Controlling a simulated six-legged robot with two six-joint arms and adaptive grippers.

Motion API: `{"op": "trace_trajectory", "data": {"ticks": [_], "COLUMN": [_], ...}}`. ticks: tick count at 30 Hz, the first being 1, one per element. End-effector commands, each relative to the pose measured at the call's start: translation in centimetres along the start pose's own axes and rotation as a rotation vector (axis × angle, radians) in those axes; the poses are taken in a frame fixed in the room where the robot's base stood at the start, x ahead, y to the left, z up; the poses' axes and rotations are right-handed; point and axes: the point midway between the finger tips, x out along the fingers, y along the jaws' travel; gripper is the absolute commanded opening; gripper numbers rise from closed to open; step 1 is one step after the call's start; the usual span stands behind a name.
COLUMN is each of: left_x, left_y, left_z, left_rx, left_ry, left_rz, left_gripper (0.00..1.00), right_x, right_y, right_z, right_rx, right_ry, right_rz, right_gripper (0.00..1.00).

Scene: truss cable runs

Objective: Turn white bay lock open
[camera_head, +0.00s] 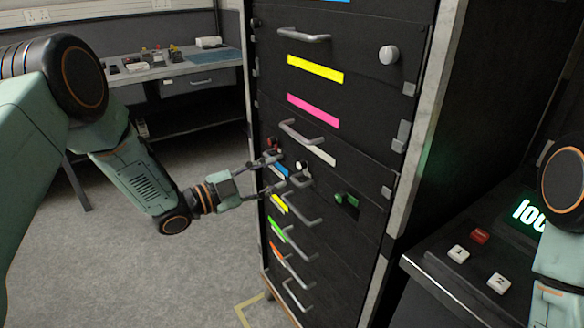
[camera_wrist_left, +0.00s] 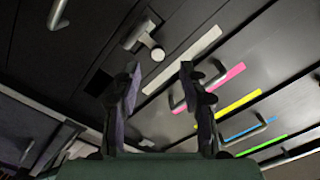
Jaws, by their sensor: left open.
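The white bay carries a white label strip (camera_head: 321,155) on the dark rack; the strip also shows in the wrist view (camera_wrist_left: 182,60). Near it is a small pale round knob (camera_head: 302,166), seen in the wrist view (camera_wrist_left: 158,54) beside a grey handle (camera_wrist_left: 140,34); it appears to be the white bay lock. My left gripper (camera_head: 275,172) is open in front of the rack, just left of the knob. In the wrist view the knob shows between the open fingertips (camera_wrist_left: 160,70), with a gap to it. My right gripper is out of view.
Other rack drawers carry yellow (camera_head: 315,68), pink (camera_head: 313,110) and other labels with protruding handles. A slot with a green part (camera_head: 346,199) is right of the knob. A console with buttons (camera_head: 480,236) stands right. A bench (camera_head: 175,68) is behind; floor left is clear.

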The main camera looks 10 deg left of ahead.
Motion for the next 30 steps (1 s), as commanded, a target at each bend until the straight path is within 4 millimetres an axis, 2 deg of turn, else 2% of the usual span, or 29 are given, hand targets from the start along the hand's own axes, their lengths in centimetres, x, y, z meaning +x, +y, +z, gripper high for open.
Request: {"op": "trace_trajectory", "data": {"ticks": [6, 12, 23, 30], "left_x": [3.8, 5.8, 6.3, 6.3], "left_y": [0.4, 0.1, -0.1, -0.1], "left_z": [-0.1, 0.0, 0.1, 0.1], "left_rx": [0.001, -0.001, -0.003, -0.003], "left_ry": [0.005, 0.003, 0.003, 0.002], "left_rz": [0.005, 0.003, 0.003, 0.003], "left_gripper": [0.43, 0.43, 0.42, 0.21], "right_x": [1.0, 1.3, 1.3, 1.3], "right_y": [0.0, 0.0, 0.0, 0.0], "right_z": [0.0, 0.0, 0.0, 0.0], "right_rx": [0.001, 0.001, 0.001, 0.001], "right_ry": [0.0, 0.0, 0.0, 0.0], "right_rz": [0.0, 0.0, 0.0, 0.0], "right_gripper": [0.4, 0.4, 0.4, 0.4]}}
